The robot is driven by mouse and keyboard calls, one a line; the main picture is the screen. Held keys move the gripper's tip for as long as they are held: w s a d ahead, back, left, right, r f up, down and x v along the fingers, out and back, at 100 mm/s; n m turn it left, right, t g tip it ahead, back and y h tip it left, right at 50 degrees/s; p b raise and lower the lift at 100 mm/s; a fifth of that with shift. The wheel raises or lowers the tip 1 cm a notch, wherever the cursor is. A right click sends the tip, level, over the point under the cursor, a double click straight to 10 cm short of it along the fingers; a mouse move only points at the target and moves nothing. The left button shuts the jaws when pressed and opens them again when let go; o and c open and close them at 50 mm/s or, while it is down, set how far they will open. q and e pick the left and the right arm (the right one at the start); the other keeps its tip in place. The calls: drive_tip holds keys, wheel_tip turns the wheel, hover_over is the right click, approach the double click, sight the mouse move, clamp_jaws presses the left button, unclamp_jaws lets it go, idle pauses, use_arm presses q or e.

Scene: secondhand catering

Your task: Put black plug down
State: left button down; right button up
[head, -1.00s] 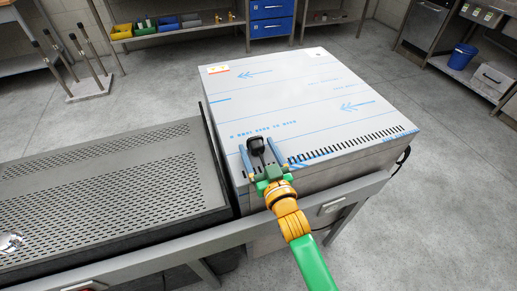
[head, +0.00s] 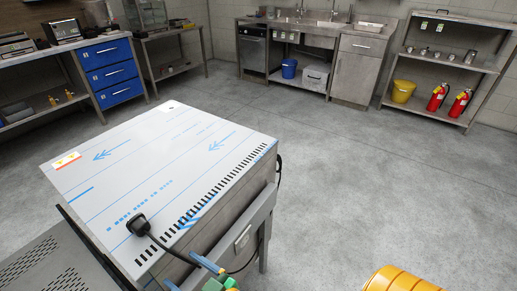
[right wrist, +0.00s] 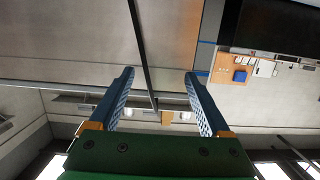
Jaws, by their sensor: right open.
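The black plug (head: 138,225) lies on the film-covered top of the large steel box (head: 130,170), close to its front edge beside the row of black slots. Its black cable runs right across the top and over the edge. My right gripper (head: 187,273) is low in the head view, in front of the box and apart from the plug; only its blue fingers and a bit of green body show there. In the right wrist view its two fingers (right wrist: 158,78) are spread with nothing gripped between them. My left gripper is not in view.
A perforated metal surface (head: 45,268) adjoins the box at the left. Open grey floor (head: 350,170) spreads to the right. Blue drawers (head: 110,70), a sink bench and a shelf with a yellow bucket (head: 403,91) and red extinguishers (head: 438,97) stand farther back.

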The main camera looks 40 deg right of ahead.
drive_tip(key=s+f+g, duration=0.1)
drive_tip(key=f, duration=0.3)
drive_tip(key=s+d+f+g, duration=0.1)
drive_tip(key=f, duration=0.2)
drive_tip(key=s+f+g+h, duration=0.1)
drive_tip(key=f, duration=0.3)
drive_tip(key=shift+d+f, duration=0.3)
drive_tip(key=shift+d, duration=0.1)
drive_tip(key=s+d+f+g+h, duration=0.1)
drive_tip(key=s+d+f+g, duration=0.2)
drive_tip(key=s+f, duration=0.4)
drive_tip(key=s+d+f+g+h, duration=0.1)
drive_tip(key=s+d+f+g, duration=0.3)
drive_tip(key=f, duration=0.5)
drive_tip(key=s+d+f+g+h, duration=0.1)
drive_tip(key=s+d+f+g, duration=0.1)
drive_tip(key=s, duration=0.5)
drive_tip(key=s+d+f+m+g, duration=0.1)
drive_tip(key=s+d+f+g, duration=0.1)
drive_tip(key=s, duration=0.5)
drive_tip(key=shift+s+d+f+h, duration=0.4)
drive_tip(key=shift+d+f, duration=0.2)
drive_tip(key=shift+f, duration=0.35)
